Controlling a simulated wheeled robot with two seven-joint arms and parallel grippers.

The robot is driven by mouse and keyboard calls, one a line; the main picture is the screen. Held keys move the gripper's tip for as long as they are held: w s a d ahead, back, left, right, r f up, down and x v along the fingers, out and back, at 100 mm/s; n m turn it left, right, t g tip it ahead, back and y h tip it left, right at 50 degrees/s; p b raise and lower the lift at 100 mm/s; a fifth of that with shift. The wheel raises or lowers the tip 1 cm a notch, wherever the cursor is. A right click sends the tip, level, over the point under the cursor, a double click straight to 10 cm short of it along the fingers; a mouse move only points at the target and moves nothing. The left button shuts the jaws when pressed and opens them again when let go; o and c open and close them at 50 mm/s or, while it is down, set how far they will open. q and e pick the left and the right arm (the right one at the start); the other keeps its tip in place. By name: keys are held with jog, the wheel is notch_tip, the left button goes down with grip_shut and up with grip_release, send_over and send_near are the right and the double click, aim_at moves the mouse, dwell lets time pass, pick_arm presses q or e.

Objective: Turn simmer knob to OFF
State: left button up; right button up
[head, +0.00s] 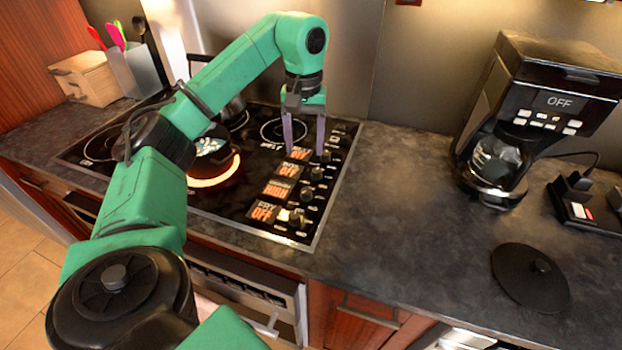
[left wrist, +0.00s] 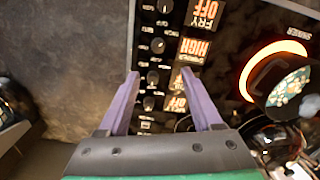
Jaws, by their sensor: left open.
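The stove panel (head: 255,226) has a column of black knobs beside lit labels. One label (head: 278,189) reads HIGH; the other readable ones say OFF. The knob beside HIGH (head: 306,193), apparently the simmer knob, also shows in the left wrist view (left wrist: 157,45). A burner glows red-orange (left wrist: 252,75), with small lettering resembling SIMMER beside it. My left gripper (head: 305,151) is open and empty above the far end of the knob column. In the left wrist view its fingers (left wrist: 160,73) straddle the line of a neighbouring knob (left wrist: 153,77). Contact cannot be told. My right gripper is not in view.
A pan with food (head: 210,147) is by the glowing burner, with a kettle (head: 228,108) behind. A coffee maker (head: 540,115) reading OFF stands at the right.

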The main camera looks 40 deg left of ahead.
aim_at(306, 190)
pick_arm(q)
jog(key=f, duration=0.7)
jog(key=f+p, duration=0.1)
jog(key=f, duration=0.5)
jog(key=shift+s+d+f, duration=0.15)
jog(key=shift+d+f, duration=0.05)
jog(key=shift+f, duration=0.15)
grip_shut()
